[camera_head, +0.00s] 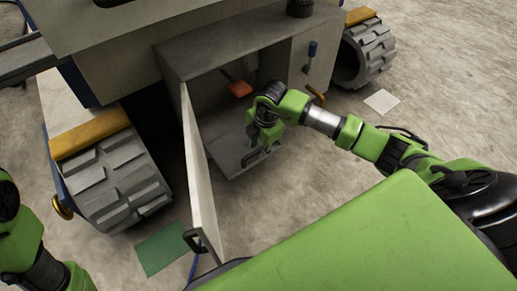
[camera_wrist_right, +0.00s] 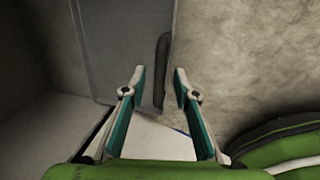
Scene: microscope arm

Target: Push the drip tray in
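The drip tray (camera_head: 228,153) is a flat grey tray sticking out of the low compartment of a large tracked machine. My right gripper (camera_head: 258,158) is at the tray's outer right edge in the head view. In the right wrist view its two fingers (camera_wrist_right: 158,85) are apart, with the handle bar showing between and beyond them. Contact cannot be told. My left gripper is out of view; only left arm links show.
The compartment door (camera_head: 200,180) stands open left of the tray. A red-orange object (camera_head: 239,88) is inside the compartment. Tracks (camera_head: 115,180) flank the machine. A green mat (camera_head: 162,246) and a white sheet (camera_head: 382,101) lie on the floor.

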